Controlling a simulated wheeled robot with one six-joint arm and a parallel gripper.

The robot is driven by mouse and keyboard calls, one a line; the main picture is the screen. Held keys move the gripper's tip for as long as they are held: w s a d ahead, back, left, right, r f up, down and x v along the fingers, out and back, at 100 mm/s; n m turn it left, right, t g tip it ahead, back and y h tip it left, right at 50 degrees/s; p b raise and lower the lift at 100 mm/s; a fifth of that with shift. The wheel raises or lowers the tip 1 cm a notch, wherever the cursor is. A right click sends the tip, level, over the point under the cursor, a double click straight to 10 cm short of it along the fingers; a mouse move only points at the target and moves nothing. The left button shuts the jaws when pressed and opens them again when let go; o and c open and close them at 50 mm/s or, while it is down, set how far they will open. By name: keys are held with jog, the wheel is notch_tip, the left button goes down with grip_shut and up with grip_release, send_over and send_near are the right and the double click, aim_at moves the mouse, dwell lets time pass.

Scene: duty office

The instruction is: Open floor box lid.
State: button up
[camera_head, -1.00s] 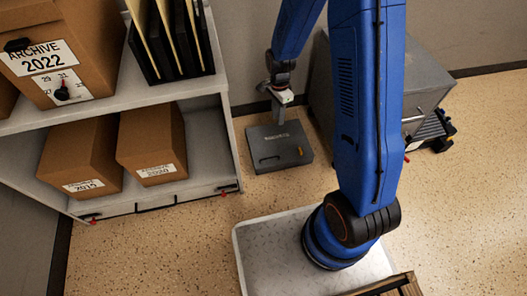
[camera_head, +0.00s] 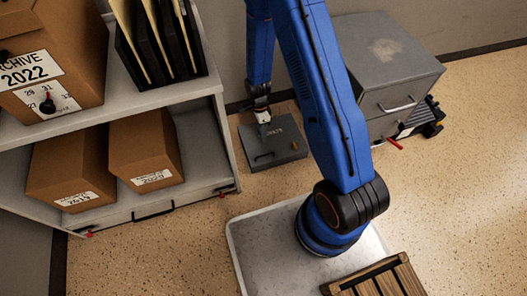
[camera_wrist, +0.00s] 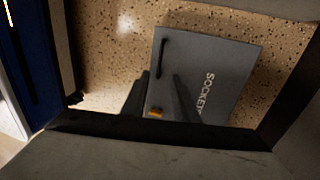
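The floor box (camera_head: 277,153) is a flat, dark grey square on the floor between the shelf and the grey cabinet. Its lid lies flat and looks shut. In the wrist view the lid (camera_wrist: 220,65) carries the word "SOCKET", partly cut off, with a black bar handle (camera_wrist: 163,45) near one edge and a small orange piece (camera_wrist: 155,113).
A shelf (camera_head: 160,97) with archive boxes (camera_head: 145,150) and black folders stands close on the left. The grey cabinet (camera_head: 390,62) with a drawer handle stands on the right. A wooden crate (camera_head: 385,280) is at the bottom. Bare floor (camera_head: 180,235) lies in front of the shelf.

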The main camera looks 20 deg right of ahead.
send_over(264, 151)
jog(key=s+a, duration=0.1)
jog(key=s, duration=0.3)
jog(key=f, duration=1.2)
jog(key=shift+w+a, duration=0.2)
grip_shut()
dwell(0.7)
